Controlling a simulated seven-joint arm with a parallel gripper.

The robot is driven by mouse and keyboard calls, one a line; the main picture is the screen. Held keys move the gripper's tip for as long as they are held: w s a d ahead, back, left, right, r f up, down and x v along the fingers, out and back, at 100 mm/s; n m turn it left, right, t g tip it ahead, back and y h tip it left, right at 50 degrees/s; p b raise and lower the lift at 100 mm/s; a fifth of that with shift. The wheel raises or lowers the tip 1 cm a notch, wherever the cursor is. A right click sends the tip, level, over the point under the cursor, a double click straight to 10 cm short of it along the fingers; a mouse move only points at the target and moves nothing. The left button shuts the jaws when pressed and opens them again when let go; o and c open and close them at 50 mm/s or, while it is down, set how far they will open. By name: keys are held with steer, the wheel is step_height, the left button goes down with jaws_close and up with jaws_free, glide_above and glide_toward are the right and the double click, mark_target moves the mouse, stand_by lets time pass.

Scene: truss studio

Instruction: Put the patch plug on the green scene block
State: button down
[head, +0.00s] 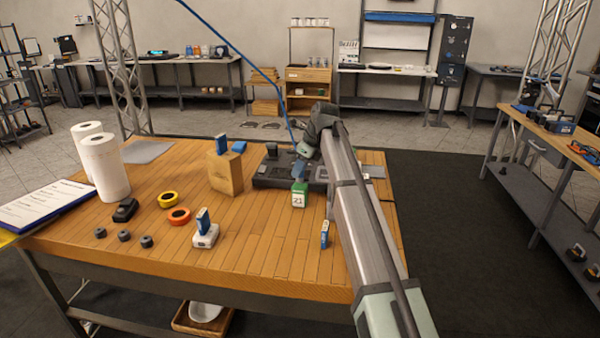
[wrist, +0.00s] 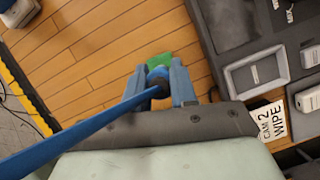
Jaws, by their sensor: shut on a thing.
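The green scene block (head: 299,195), with a white label reading 21, stands on the wooden table in front of a dark console. In the wrist view only part of its green surface (wrist: 178,60) shows beyond my fingertips. My gripper (head: 298,172) is directly above the block, very close to its top. My gripper (wrist: 158,78) is shut on the patch plug (wrist: 157,73), a blue and dark piece between the blue fingers. A blue cable (wrist: 75,122) runs from the plug. I cannot tell whether the plug touches the block.
The dark console (head: 270,172) sits close behind the block. A wooden block (head: 226,174), a white block with a blue top (head: 205,236), tape rolls (head: 179,216) and dark pucks stand to the left. A small blue-white item (head: 324,234) is near the front edge. The cable (head: 240,45) hangs from above.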

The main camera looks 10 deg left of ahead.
steer(key=shift+f, duration=0.7)
steer(key=shift+f, duration=0.15)
steer(key=c, duration=0.9)
jaws_free()
steer(key=v, duration=1.2)
steer(key=shift+d, duration=0.1)
